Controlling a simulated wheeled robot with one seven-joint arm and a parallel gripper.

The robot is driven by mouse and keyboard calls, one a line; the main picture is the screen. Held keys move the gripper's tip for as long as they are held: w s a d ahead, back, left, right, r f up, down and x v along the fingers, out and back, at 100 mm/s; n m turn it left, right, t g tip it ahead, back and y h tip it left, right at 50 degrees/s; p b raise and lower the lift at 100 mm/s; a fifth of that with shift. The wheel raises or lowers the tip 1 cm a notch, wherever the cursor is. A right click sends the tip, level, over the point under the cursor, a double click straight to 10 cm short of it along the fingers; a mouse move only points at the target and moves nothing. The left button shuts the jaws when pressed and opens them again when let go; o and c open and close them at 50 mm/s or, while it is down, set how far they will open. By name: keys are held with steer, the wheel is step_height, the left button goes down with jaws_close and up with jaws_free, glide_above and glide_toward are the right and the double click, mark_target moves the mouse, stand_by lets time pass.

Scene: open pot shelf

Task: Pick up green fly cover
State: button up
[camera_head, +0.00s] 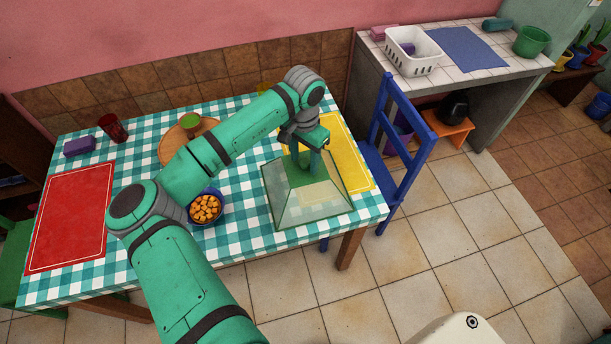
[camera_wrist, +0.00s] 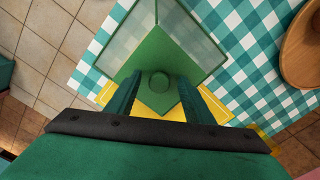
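The green fly cover (camera_head: 306,202) is a see-through pyramid with a solid green top. It appears to stand upright on the checked tablecloth at the table's front right, partly over the yellow placemat. In the wrist view its green top (camera_wrist: 157,55) and round knob (camera_wrist: 158,82) show clearly. My gripper (camera_head: 305,165) is right above the cover, pointing down. In the wrist view my gripper (camera_wrist: 159,80) has its fingers apart, one on each side of the knob, with a gap visible to both.
A blue bowl of orange cubes (camera_head: 205,209) stands left of the cover. A round wooden board (camera_head: 172,148), red placemat (camera_head: 70,215), red cup (camera_head: 113,128) and purple block (camera_head: 79,146) are further left. A blue chair (camera_head: 400,160) stands at the table's right end.

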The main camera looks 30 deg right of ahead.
jaws_close()
steer(key=shift+d, duration=0.1)
